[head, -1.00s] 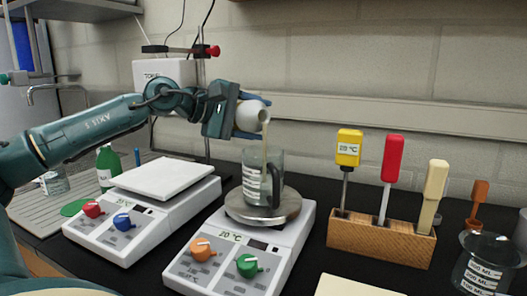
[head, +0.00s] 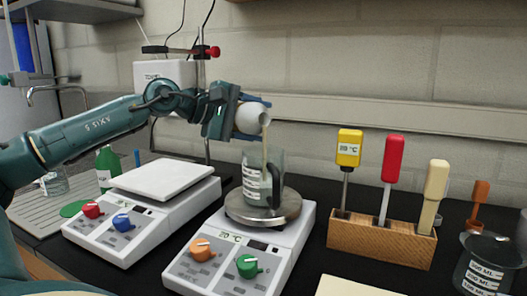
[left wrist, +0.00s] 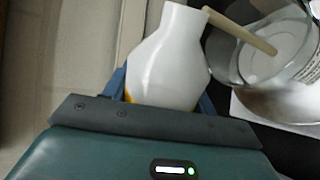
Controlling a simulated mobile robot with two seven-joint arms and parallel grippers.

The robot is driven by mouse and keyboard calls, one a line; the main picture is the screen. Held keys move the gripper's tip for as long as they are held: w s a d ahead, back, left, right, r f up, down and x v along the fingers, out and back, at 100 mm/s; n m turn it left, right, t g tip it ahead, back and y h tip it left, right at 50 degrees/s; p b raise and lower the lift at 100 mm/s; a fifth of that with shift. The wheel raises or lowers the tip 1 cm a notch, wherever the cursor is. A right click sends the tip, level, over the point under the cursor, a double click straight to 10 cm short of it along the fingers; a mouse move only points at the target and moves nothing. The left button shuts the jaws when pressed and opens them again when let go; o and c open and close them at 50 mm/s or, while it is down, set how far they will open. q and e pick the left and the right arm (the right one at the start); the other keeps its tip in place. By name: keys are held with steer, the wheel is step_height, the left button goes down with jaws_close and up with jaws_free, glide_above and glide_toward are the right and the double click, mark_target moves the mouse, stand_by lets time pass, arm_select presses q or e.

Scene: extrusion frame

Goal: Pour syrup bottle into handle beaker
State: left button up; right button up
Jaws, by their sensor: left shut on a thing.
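My left gripper (head: 248,108) is shut on the white syrup bottle (head: 249,118) and holds it tipped on its side, mouth to the right. A thin pale yellow stream runs from its mouth down into the handle beaker (head: 255,178). The clear beaker stands upright on the round metal plate of the right-hand hotplate, its dark handle to the right. In the left wrist view the bottle (left wrist: 170,60) lies between the fingers, the tan stream leaves its neck, and the beaker (left wrist: 300,45) is at the right. My right gripper is not in view.
The hotplate (head: 225,262) has orange and green knobs. A second device (head: 160,180) with a white square top stands left of it. A wooden rack (head: 380,240) with several coloured-handled tools stands right, and another beaker (head: 483,268) is at the far right. A green bottle (head: 106,165) is behind left.

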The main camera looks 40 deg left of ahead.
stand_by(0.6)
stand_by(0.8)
